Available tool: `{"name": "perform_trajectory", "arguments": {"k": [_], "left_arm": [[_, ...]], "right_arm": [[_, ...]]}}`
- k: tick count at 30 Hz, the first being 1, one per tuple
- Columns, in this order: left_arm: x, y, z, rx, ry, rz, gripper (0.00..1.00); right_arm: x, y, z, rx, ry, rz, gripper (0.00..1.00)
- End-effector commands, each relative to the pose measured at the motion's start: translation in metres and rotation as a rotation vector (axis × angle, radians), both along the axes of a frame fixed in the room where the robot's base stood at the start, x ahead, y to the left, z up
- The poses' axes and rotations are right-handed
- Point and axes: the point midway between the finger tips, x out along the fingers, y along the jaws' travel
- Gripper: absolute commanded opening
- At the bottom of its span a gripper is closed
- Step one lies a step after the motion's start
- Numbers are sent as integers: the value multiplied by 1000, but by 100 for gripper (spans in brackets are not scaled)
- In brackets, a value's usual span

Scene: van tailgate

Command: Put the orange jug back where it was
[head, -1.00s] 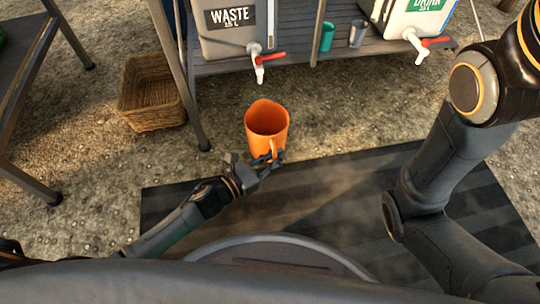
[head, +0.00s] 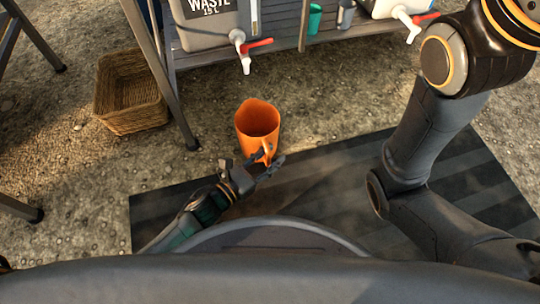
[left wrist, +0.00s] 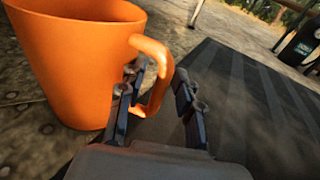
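My left gripper (head: 265,168) is at the handle. In the left wrist view its two fingers (left wrist: 160,88) are on either side of the handle, closed around it. Whether the jug's base touches the ground is not clear. My right arm shows at the right, but its gripper is out of view.
A wicker basket (head: 133,118) stands on the gravel at the left. A low shelf (head: 280,50) behind holds the waste container (head: 207,30), a green cup (head: 314,18), a grey cup (head: 346,14) and another tapped container. A dark striped mat (head: 330,190) lies in front.

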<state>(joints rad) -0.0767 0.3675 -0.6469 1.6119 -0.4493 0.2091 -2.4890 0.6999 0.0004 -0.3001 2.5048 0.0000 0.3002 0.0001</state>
Motion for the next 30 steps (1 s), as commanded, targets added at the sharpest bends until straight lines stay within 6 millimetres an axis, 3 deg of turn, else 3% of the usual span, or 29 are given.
{"name": "perform_trajectory", "arguments": {"k": [8, 21, 30], "left_arm": [[-4, 4, 5, 1, 3, 1, 34], [-68, 65, 13, 1, 4, 1, 34], [-86, 83, 13, 1, 1, -1, 34]], "right_arm": [[2, 0, 8, 0, 4, 0, 0], [3, 1, 49, 0, 6, -1, 0], [3, 1, 57, 0, 6, -1, 0]]}}
